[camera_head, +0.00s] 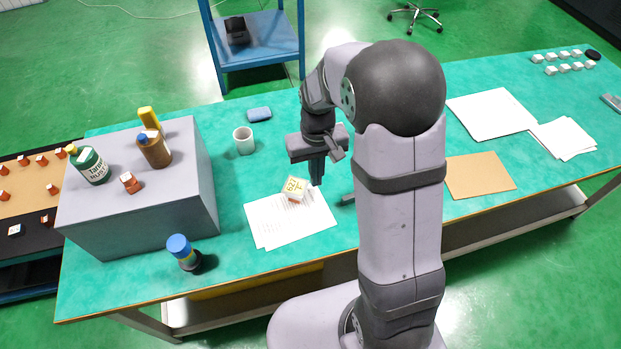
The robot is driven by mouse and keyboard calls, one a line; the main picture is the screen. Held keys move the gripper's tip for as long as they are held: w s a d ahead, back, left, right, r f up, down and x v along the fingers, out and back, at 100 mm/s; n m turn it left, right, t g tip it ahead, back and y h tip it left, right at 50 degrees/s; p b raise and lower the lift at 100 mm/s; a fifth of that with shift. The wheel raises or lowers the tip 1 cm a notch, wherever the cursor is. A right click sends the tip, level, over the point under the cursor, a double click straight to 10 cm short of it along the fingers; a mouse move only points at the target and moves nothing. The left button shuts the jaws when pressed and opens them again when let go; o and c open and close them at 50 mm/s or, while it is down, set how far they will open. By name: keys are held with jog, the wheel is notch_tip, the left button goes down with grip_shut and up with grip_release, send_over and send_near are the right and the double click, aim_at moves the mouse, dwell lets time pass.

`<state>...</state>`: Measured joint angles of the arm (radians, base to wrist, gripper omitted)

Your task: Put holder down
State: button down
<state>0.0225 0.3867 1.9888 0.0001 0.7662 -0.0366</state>
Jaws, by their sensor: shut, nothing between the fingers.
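A small holder (296,189) with a pale yellow top marked with dark writing and an orange base sits on white paper sheets (270,226) on the green table. My gripper (316,182) is just to the right of the holder, pointing down, with its fingers shut and nothing held. In this view the fingertips are close to the holder's right edge; I cannot tell whether they touch it. Another holder with an orange base (130,183) stands on the grey block at the left.
The grey block (150,235) carries a green bottle (90,166) and a brown bottle (154,149). A white mug (244,140), a blue sponge (259,114) and a blue-capped bottle (183,251) stand on the table (225,205). Several white pieces (565,60) sit far right.

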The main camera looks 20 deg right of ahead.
jog(key=n+b, duration=0.2)
jog(key=b, duration=0.2)
send_near(296, 192)
jog(key=s+a, duration=0.3)
jog(key=a+m, duration=0.1)
jog(key=m, duration=0.2)
jog(key=s+r+m, duration=0.1)
jog(key=m, duration=0.3)
jog(key=a+m, duration=0.1)
jog(key=m, duration=0.2)
jog(key=shift+s+a+r+m, duration=0.15)
jog(key=shift+a+r+m, duration=0.05)
jog(key=shift+a+m, duration=0.15)
jog(key=shift+f, duration=0.2)
notch_tip(296, 192, down, 10)
jog(key=shift+r+p, duration=0.15)
jog(key=shift+p, duration=0.8)
jog(key=shift+w+d+r+p, duration=0.1)
jog(key=shift+w+d+p, duration=0.5)
jog(key=shift+w+d, duration=0.75)
jog(key=shift+w, duration=0.15)
